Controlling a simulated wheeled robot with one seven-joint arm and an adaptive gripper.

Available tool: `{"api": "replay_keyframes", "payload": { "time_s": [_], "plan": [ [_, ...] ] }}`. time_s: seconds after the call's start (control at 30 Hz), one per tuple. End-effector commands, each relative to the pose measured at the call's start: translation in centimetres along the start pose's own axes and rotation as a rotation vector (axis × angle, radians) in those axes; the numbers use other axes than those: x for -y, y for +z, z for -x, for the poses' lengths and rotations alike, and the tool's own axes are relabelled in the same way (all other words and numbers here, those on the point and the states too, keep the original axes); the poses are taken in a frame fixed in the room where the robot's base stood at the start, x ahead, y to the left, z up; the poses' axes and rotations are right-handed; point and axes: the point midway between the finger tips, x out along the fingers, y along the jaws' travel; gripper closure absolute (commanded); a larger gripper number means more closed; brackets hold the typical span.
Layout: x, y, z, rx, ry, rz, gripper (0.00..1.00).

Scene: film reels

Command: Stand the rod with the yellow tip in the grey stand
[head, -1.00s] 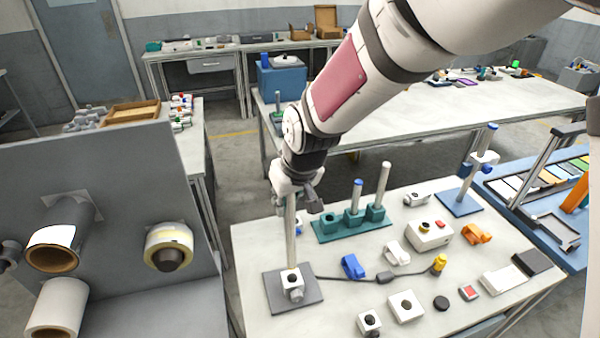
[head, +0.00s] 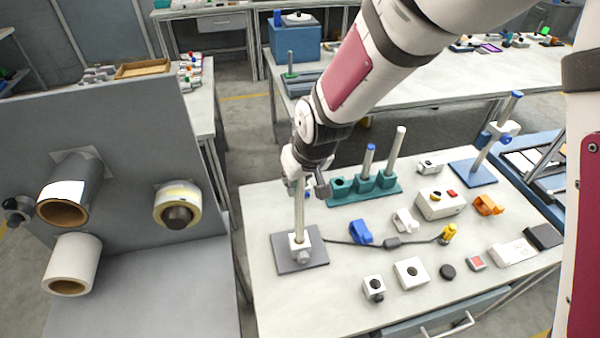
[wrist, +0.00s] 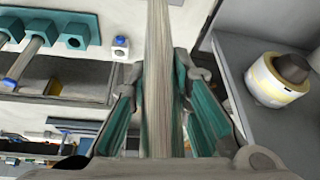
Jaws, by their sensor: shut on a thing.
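My gripper (head: 302,185) is shut on a pale upright rod (head: 299,220), above the grey stand (head: 284,261). The stand is a flat grey plate with a white clamp block (head: 299,249). The rod's lower end meets the block; I cannot tell how deep it sits. In the wrist view the rod (wrist: 158,40) runs between the teal-padded fingers (wrist: 160,100) and out of the top of the picture. No yellow tip shows on it; its upper end is hidden by my gripper in the head view.
A teal rack (head: 375,188) behind holds a blue-tipped rod (head: 368,160) and a plain pale rod (head: 395,150). A blue stand (head: 475,173) is at the right. A blue clip (head: 360,232), a cable and several small parts lie nearby. A grey panel (head: 120,130) with rolls is at left.

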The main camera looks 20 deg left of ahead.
Motion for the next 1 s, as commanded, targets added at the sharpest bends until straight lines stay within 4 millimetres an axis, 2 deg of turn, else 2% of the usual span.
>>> {"api": "replay_keyframes", "payload": {
  "time_s": [0.17,1.0],
  "plan": [
    [0.0,0.0,-0.2,0.000,0.000,0.000,1.00],
    [0.0,1.5,-3.7,-0.001,0.000,0.000,1.00]
  ]
}}
